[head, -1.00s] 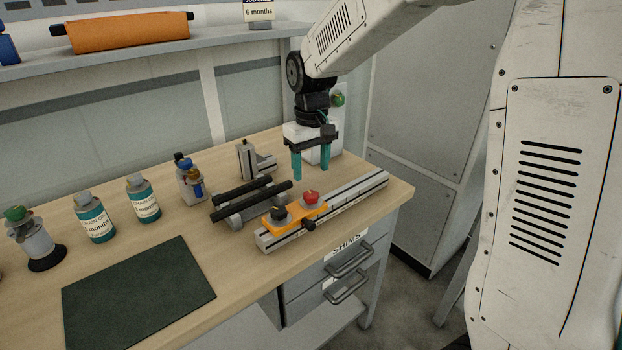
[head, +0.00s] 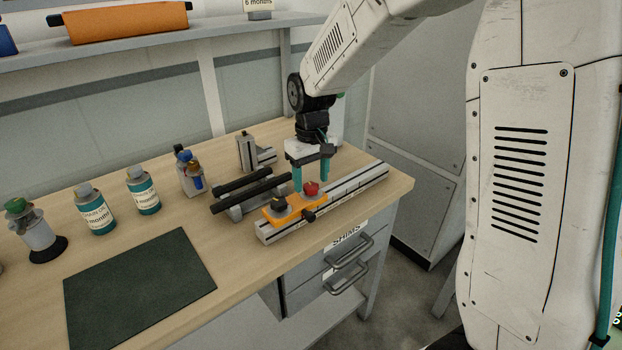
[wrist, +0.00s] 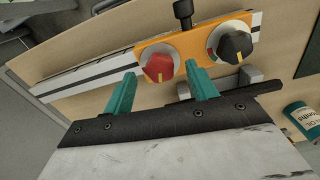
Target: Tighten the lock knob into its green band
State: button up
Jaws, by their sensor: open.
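An orange carriage (head: 283,217) sits on a silver slotted rail (head: 350,183). It bears a red knob (head: 312,188) and a black knob (head: 278,203), and both show in the wrist view as the red knob (wrist: 159,67) and the black knob (wrist: 235,46), each with a yellow pointer line. A small black side knob (wrist: 184,12) sticks out from the carriage edge. No label shows which is the lock knob, and I cannot make out a green band. My gripper (head: 311,181) is open, its teal fingers pointing down close around the red knob, with no clear contact.
A grey block with black bars (head: 250,190) stands behind the rail. A metal bracket (head: 250,153) is farther back, and several bottles stand to the left. A dark green mat (head: 140,285) lies front left. Bench around the mat is clear.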

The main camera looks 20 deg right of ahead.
aim_at(311, 185)
jog(key=shift+f, duration=0.6)
jog(key=shift+c, duration=0.3)
jog(key=c, duration=0.9)
jog(key=m, duration=0.5)
jog(key=o, duration=1)
jog(key=shift+c, duration=0.2)
jog(key=shift+r, duration=0.1)
notch_tip(311, 185, up, 8)
jog(key=shift+f, duration=0.15)
